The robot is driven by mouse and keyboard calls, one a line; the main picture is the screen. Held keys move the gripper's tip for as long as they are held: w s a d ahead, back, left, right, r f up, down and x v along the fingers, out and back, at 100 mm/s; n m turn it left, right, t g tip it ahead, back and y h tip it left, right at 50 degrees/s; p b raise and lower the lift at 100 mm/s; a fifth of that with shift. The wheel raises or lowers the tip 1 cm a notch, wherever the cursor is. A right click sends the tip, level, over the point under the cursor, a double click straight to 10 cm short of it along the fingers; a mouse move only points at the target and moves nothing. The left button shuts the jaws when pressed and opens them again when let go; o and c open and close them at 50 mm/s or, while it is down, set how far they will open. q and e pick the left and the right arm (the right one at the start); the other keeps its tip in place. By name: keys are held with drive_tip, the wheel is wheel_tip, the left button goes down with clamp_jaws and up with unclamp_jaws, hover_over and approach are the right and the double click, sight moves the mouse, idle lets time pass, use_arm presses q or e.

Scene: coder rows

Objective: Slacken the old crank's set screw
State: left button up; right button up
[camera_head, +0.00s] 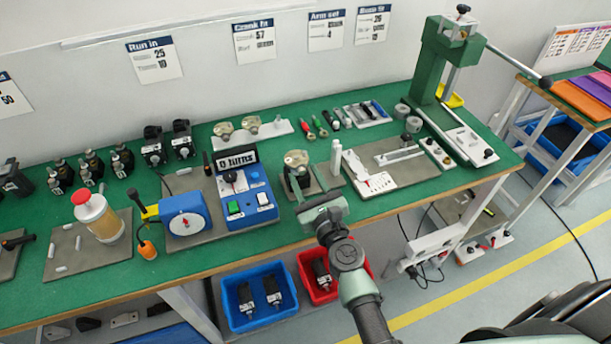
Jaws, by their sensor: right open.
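A dark upright unit (300,181) with a pale brass-coloured round part (296,158) on top stands on a small grey plate at mid-bench. This part may be the old crank; its set screw is too small to make out. Two similar brass-coloured parts (223,129) sit on a white strip further back. Several slim hand tools, one with a red handle (304,127), lie behind the unit. My right gripper (319,196) is open, just in front of the unit, and partly hides its base. Whether it touches the unit I cannot tell. My left gripper is not in view.
A blue box with a display (241,187) stands left of the unit. Blue (236,314) and red (318,297) bins sit below the bench edge.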

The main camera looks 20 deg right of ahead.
clamp_jaws()
